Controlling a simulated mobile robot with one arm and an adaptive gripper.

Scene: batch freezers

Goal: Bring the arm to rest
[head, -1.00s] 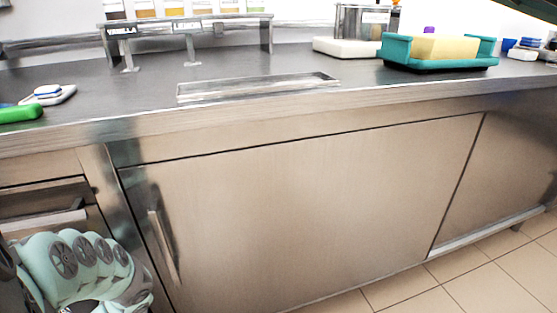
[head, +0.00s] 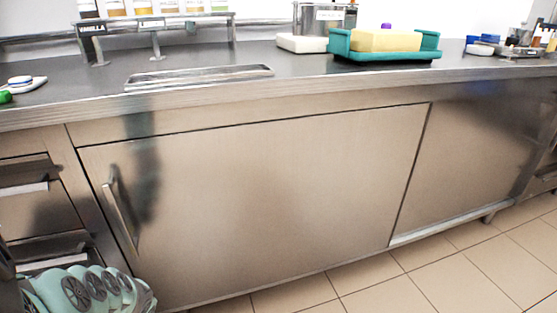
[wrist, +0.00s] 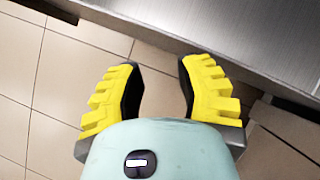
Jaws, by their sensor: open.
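My gripper (wrist: 160,85) shows in the wrist view with its two yellow ribbed fingers spread apart. It is open and nothing is between the fingers. Floor tiles and the lower edge of a steel surface lie beyond it. In the head view my arm (head: 85,290) is folded low at the bottom left, in front of the drawers. The gripper itself is not clear in the head view.
A steel cabinet (head: 260,190) with a closed door and a handle (head: 122,208) stands close ahead. The counter above holds a teal tray (head: 345,52) with a yellow block (head: 385,40), a white block (head: 302,43) and a steel tray (head: 200,77). Tiled floor (head: 440,262) is open at the lower right.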

